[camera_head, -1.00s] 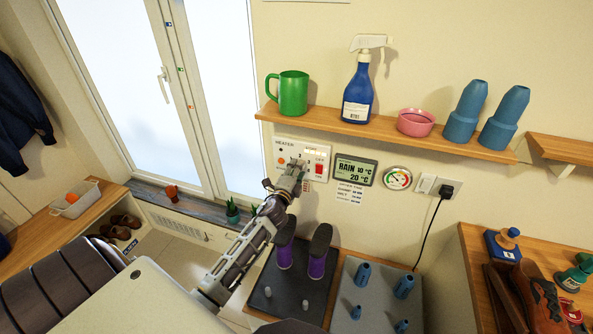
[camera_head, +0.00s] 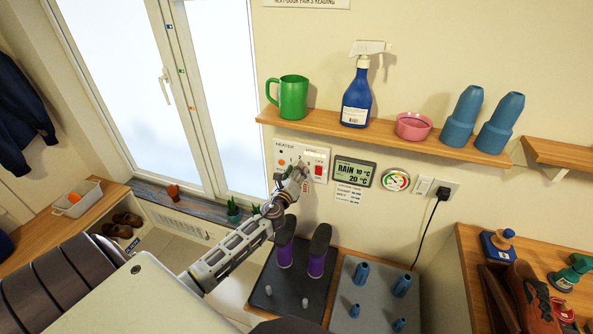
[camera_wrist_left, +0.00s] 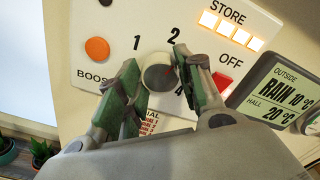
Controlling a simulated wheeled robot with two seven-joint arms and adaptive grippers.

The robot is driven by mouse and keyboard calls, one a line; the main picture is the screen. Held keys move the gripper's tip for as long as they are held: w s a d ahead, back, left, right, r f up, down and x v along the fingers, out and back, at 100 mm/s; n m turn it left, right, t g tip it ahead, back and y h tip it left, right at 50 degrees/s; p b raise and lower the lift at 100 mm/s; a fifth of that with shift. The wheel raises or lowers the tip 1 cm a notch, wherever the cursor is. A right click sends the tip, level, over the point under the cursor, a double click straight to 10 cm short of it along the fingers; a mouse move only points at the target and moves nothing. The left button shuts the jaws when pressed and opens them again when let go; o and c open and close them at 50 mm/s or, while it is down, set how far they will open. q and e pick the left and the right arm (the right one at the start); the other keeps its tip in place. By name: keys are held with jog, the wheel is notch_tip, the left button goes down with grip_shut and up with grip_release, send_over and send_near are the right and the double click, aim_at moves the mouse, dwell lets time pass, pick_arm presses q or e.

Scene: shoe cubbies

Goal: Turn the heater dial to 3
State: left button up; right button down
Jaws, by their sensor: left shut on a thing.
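The white heater panel (camera_head: 283,147) is on the wall below the shelf. Its round pale dial (camera_wrist_left: 158,74) sits between the two fingers of my left gripper (camera_wrist_left: 156,84), which is shut on it. A reddish mark shows on the dial's right side, close to the right finger. In the wrist view the printed 1, 2 and part of a 4 show around the dial; the 3 is not visible there, on the side the right finger covers. In the head view my left gripper (camera_head: 298,174) hides most of the dial. My right gripper is not in view.
An orange button (camera_wrist_left: 97,50) is left of the dial and a red switch (camera_wrist_left: 222,82) right of it. The weather display (camera_head: 355,173) and a round gauge (camera_head: 396,180) are further right. The wooden shelf (camera_head: 400,134) with a mug, bottle and bowl runs above.

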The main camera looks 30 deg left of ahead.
pick_arm(q)
jog(key=m+p, duration=0.3)
jog(key=m, duration=0.4)
jog(key=shift+m, duration=0.3)
jog(key=shift+f, duration=0.1)
jog(key=o, duration=1)
